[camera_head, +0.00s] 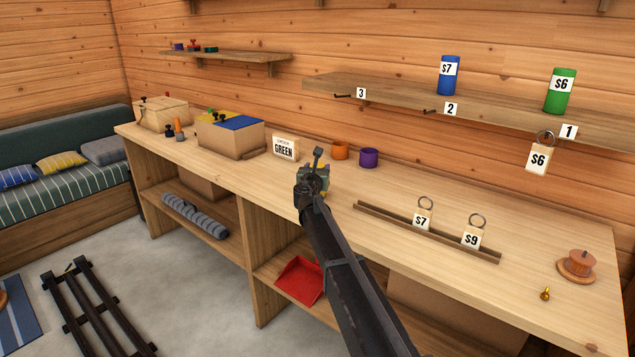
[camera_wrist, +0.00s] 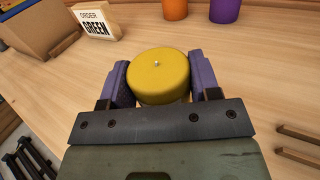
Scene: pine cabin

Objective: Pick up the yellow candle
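The yellow candle (camera_wrist: 158,76) is a short round cylinder with a small pale wick on top. In the wrist view it sits between the two purple fingers of my gripper (camera_wrist: 160,84), which lie against its left and right sides with no clear gap. In the head view my gripper (camera_head: 318,182) is over the middle of the workbench and hides most of the candle. I cannot tell whether the candle's base touches the bench.
On the workbench (camera_head: 400,190), an orange cup (camera_head: 340,151) and a purple cup (camera_head: 369,157) stand behind my gripper. An "ORDER GREEN" sign (camera_head: 285,147) is to the left. A wooden rail (camera_head: 400,226) with price tags lies to the right. Blue (camera_head: 448,75) and green (camera_head: 560,90) candles stand on the shelf.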

